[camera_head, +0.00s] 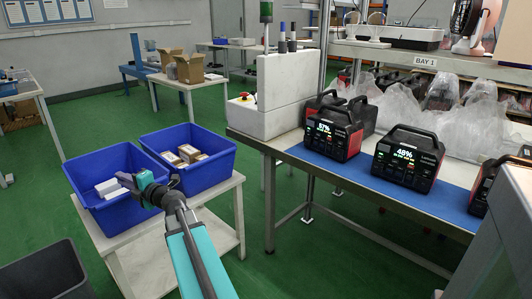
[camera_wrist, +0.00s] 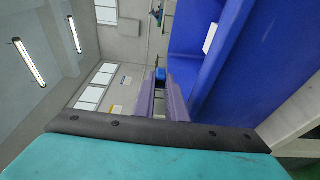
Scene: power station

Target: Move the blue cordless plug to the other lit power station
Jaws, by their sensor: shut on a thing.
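My gripper (camera_head: 126,179) is over the left blue bin in the head view. In the wrist view its two fingers (camera_wrist: 161,92) are close together, shut on a small blue and dark piece, which looks like the blue cordless plug (camera_wrist: 160,74). The plug cannot be made out in the head view. One lit power station (camera_head: 333,130), black and red, reads 57% on the bench. A second lit power station (camera_head: 408,160) to its right reads 48%. Another power station (camera_head: 484,187) is partly cut off at the right.
The left blue bin (camera_head: 82,168) holds white boxes; the right blue bin (camera_head: 214,171) holds brown boxes. Both stand on a white cart (camera_head: 228,190). A white block with a red button (camera_head: 285,95) stands at the bench's left end. Blue mat (camera_head: 365,182) lies bare before the stations.

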